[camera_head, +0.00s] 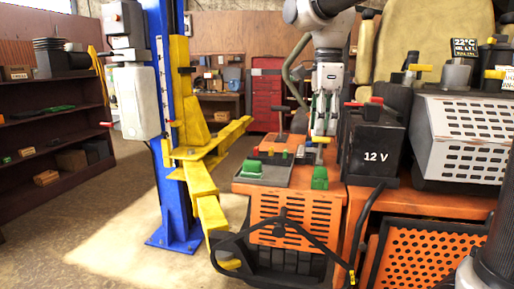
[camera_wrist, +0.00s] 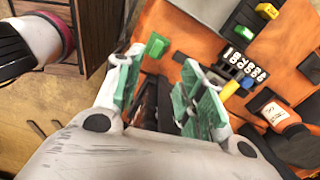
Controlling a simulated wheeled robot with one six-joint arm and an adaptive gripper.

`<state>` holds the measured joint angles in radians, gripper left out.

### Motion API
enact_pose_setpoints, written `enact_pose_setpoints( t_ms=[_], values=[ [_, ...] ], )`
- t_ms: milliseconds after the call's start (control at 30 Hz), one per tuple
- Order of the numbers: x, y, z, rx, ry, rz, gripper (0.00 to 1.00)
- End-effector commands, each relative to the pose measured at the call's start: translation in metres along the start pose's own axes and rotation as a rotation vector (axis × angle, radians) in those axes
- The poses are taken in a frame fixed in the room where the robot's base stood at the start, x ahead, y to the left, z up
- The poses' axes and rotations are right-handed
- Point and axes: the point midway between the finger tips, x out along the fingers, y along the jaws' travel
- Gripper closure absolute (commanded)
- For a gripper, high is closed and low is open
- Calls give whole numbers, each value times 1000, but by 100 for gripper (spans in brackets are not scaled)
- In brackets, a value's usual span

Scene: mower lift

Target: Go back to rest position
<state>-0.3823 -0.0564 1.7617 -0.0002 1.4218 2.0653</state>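My gripper (camera_head: 324,128) hangs fingers down above the orange mower (camera_head: 290,207), just left of the black 12 V battery box (camera_head: 374,142). In the wrist view my gripper (camera_wrist: 163,85) has its two green-padded fingers apart, with a gap between them. Dark parts show in that gap, and I see nothing clamped. A green block (camera_head: 320,178) sits on the deck in front, and a green block also shows in the wrist view (camera_wrist: 157,46).
The blue lift post (camera_head: 172,190) with yellow arms (camera_head: 204,190) stands left of the mower. The seat (camera_head: 424,45) and white vented cover (camera_head: 470,130) are close on the right. Shelves (camera_head: 50,125) line the left wall. A red tool cabinet (camera_head: 267,95) stands behind.

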Motion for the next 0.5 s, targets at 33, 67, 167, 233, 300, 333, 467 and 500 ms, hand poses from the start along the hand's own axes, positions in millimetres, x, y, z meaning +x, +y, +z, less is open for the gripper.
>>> enact_pose_setpoints(
  t_ms=[33, 67, 167, 233, 300, 333, 467, 500],
  values=[
    [1, -3, 2, -114, -7, -14, 61],
    [5, -4, 2, -202, -8, -19, 61],
    [27, -1, 1, -540, -6, -24, 61],
    [39, 8, -6, -783, -4, -40, 61],
    [49, 20, -19, -1012, 2, -63, 61],
    [53, 26, -26, -1106, 6, -76, 61],
    [71, 58, -62, -1470, 45, -132, 61],
    [77, 70, -75, -1567, 64, -152, 61]
  ],
)
